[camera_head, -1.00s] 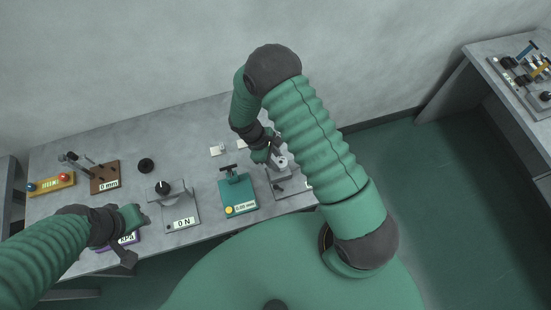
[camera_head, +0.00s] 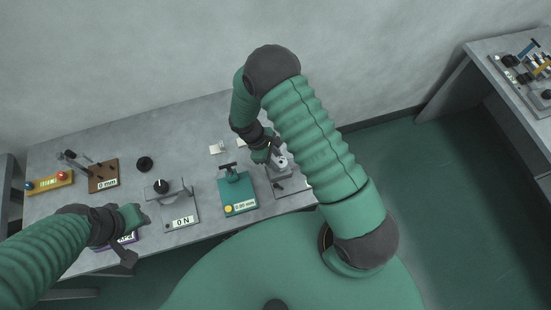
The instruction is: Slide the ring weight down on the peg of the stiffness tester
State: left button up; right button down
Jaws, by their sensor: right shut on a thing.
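My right gripper (camera_head: 273,155) is at the grey device (camera_head: 291,186) at the right end of the bench, shut on a small part by its upright. The part is mostly hidden by the fingers and forearm, so I cannot tell its shape or whether it is around the peg. A pale round piece (camera_head: 282,163) shows just beside the fingers. A black ring-like piece (camera_head: 144,164) lies apart on the bench at the back. My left gripper (camera_head: 136,216) is at the front left, above a purple-edged device; its fingers are not clear.
A teal device (camera_head: 237,192) with a small mm readout stands left of my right gripper. Further left are a grey device (camera_head: 180,209) reading 0 N, a brown device (camera_head: 103,176) reading 0 mm and a yellow box (camera_head: 50,182). The back middle of the bench is mostly clear.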

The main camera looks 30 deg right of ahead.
jog(key=shift+f+b, duration=0.95)
jog(key=shift+f, duration=0.35)
dwell(0.4)
dwell(0.5)
jog(key=shift+c, duration=1.9)
grip_release()
jog(key=shift+r+p, duration=3.25)
jog(key=shift+r, duration=0.85)
jog(key=shift+f, duration=0.1)
